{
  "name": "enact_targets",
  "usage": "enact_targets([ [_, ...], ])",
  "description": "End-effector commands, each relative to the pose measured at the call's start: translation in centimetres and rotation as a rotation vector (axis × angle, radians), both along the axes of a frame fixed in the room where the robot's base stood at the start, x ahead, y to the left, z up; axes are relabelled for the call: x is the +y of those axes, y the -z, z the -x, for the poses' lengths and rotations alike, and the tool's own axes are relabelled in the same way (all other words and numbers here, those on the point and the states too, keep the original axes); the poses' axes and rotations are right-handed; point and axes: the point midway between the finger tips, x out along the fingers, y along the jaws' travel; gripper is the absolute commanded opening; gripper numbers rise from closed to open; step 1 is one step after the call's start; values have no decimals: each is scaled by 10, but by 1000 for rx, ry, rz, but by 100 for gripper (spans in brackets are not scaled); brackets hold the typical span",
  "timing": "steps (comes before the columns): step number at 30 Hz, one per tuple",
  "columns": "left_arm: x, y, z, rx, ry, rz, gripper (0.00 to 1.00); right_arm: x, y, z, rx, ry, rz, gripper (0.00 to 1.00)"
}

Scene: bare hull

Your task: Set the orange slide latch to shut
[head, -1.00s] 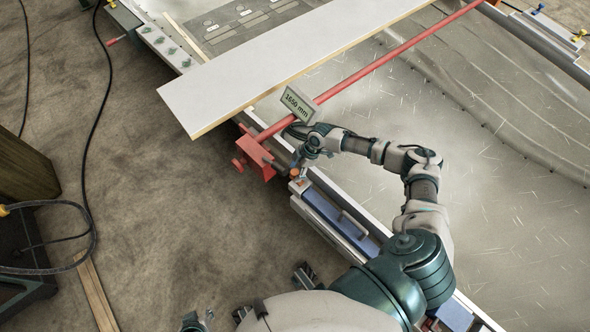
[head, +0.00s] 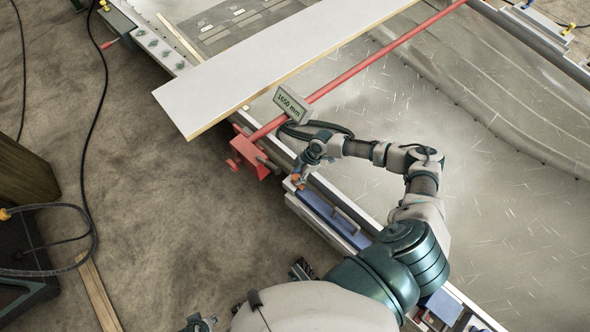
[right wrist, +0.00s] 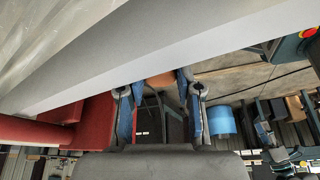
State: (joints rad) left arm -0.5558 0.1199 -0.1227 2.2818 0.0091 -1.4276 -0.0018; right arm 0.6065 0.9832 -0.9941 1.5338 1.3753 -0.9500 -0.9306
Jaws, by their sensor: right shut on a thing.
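The orange slide latch (head: 296,178) is a small piece at the upper end of the blue-and-white rail unit along the hull's near edge. My right gripper (head: 299,172) is down on it, and its fingers hide part of the latch. In the right wrist view the orange piece (right wrist: 160,80) shows between the two blue-sided fingertips (right wrist: 158,92). The gripper is shut on it.
A red clamp (head: 249,154) on a long red bar (head: 375,57) lies just beyond the latch, with a "1650 mm" sign (head: 291,104). A white board (head: 280,62) overhangs the area. A blue cover with a handle (head: 335,215) runs toward me. The floor on the left has cables.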

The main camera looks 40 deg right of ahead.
Motion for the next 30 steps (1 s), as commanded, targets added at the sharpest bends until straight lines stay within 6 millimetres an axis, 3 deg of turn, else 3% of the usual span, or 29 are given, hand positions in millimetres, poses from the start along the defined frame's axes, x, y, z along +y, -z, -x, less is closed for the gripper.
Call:
enact_targets([
  [7,1,1,0,1,0,1,40,5,-1,2,5,-6,-9,0],
  [8,1,1,0,1,0,1,40,6,-1,2,5,-6,-9,37],
  [10,0,0,-1,2,-1,-5,40,5,-1,2,5,-6,-8,54],
  [11,-1,0,-1,1,-1,-4,40,5,-1,2,4,-6,-8,58],
  [22,-2,0,0,1,0,-3,40,-3,-5,1,3,-2,-7,58],
  [30,-2,0,0,0,-1,-3,40,-22,-54,8,2,-3,-4,58],
])
